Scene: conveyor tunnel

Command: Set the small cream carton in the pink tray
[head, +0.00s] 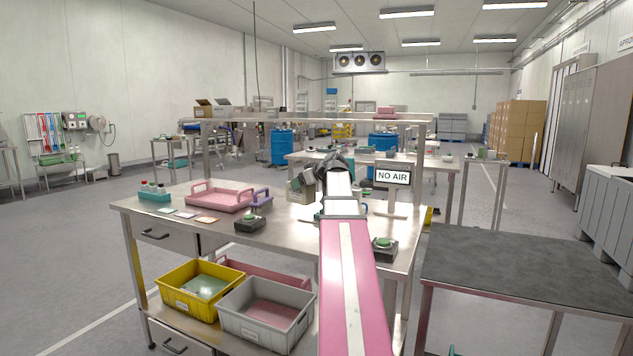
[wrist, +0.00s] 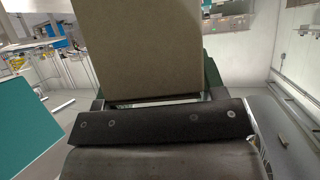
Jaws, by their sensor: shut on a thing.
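The small cream carton (head: 297,191) shows just left of the end of my arm, over the steel bench. In the wrist view its plain tan face (wrist: 137,45) rises from between the jaws. My gripper (head: 309,180) is shut on the carton; my arm partly hides it in the head view. I cannot tell whether the carton's base touches the bench. The pink tray (head: 216,208) lies flat on the bench, left of the carton and apart from it. It has raised end handles and looks empty.
A teal bottle rack (head: 154,195) and flat cards (head: 185,215) lie left. A NO AIR sign (head: 392,178) stands right. A shelf (head: 300,119) spans the bench's back.

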